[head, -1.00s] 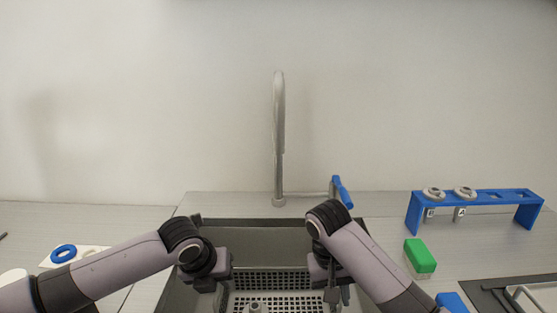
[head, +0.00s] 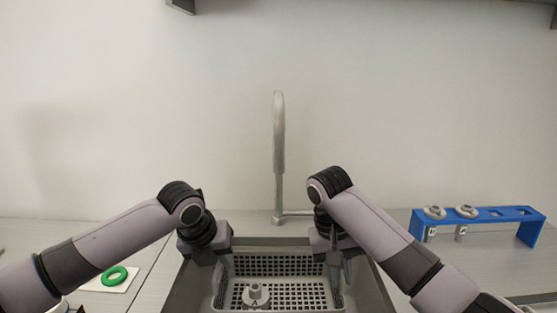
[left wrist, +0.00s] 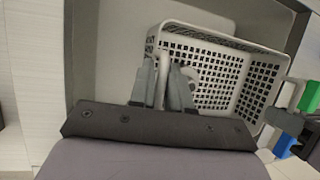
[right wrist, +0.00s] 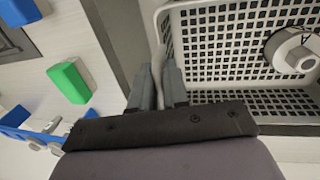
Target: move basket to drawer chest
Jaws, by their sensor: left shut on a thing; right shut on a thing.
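A pale perforated basket (head: 278,300) is at the sink, level with or just above its rim. A round white part marked A (head: 255,294) sits inside it. My left gripper (head: 229,268) is shut on the basket's left rim; the fingers also show in the left wrist view (left wrist: 162,82). My right gripper (head: 341,272) is shut on the right rim, seen also in the right wrist view (right wrist: 158,86). The basket (left wrist: 222,38) looks roughly level in the head view. No drawer chest is in view.
The sink (head: 180,296) surrounds the basket, with a tall faucet (head: 279,150) behind it. A blue rack (head: 480,216) with round parts stands at right. A green block (right wrist: 69,82) shows in the right wrist view.

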